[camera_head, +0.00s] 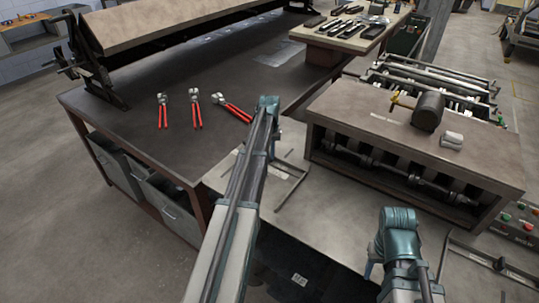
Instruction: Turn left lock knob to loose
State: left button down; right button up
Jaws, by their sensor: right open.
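No part in view can be picked out for sure as the left lock knob. A dark end frame (92,72) with small levers stands at the left end of the long folding machine (140,25). My left arm reaches far forward across the picture, and its gripper end (268,104) is over the dark table near the red-handled tools. Its fingers are hidden, so I cannot tell what they touch. My right gripper (372,268) is low at the right, mostly hidden behind its wrist; it is open and above the near bench.
Several red-handled tools (196,108) lie on the dark table (130,130). A roller machine (410,145) on the right carries a motor-like block (428,110). A grey bench (330,215) with metal rails lies between my arms. Floor is clear at left.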

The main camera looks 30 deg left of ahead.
pick_arm(q)
jog(key=shift+n, duration=0.8)
jog(key=c, duration=1.2)
grip_release()
